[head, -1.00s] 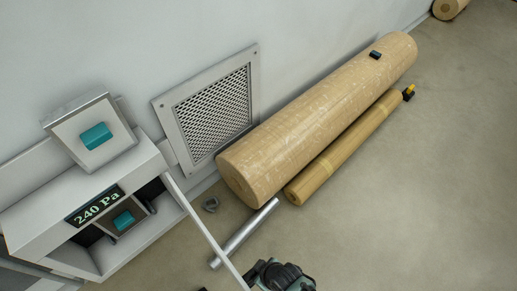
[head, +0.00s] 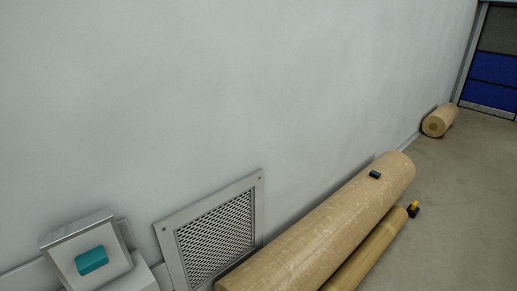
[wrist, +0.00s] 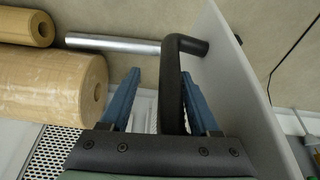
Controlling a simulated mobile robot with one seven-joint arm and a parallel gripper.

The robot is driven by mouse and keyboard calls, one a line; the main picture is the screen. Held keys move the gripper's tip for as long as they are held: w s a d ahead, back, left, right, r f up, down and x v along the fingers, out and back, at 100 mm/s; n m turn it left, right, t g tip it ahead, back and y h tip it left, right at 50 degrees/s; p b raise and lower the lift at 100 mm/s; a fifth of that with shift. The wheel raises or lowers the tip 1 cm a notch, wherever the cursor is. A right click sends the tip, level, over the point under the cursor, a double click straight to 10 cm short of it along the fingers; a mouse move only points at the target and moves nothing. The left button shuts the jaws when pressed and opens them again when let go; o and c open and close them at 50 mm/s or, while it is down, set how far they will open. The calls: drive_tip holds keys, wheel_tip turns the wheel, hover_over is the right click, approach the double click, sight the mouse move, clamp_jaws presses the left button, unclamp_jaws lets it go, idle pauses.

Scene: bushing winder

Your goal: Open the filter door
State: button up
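The filter door shows in the wrist view as a white panel (wrist: 232,75) on the right, standing out edge-on. A black bent handle (wrist: 172,88) is fixed to it. My gripper (wrist: 160,76) has its two blue fingers apart, one on each side of the handle's bar. A clear gap shows between the left finger and the bar; the right finger is close to it, and contact cannot be told. In the head view only the top of the filter housing (head: 138,281) shows, with a square box bearing a teal block (head: 92,260). The door and my gripper are outside that view.
A wall grille (head: 215,235) is beside the housing. A large brown roll (head: 330,215) and a thinner roll (head: 372,255) lie along the wall. A metal tube (wrist: 110,43) lies on the floor near the handle. Open floor (head: 465,210) is at the right.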

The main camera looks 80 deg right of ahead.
drive_tip(key=p+v, duration=0.6)
drive_tip(key=v, duration=0.7)
drive_tip(key=shift+p, duration=0.3)
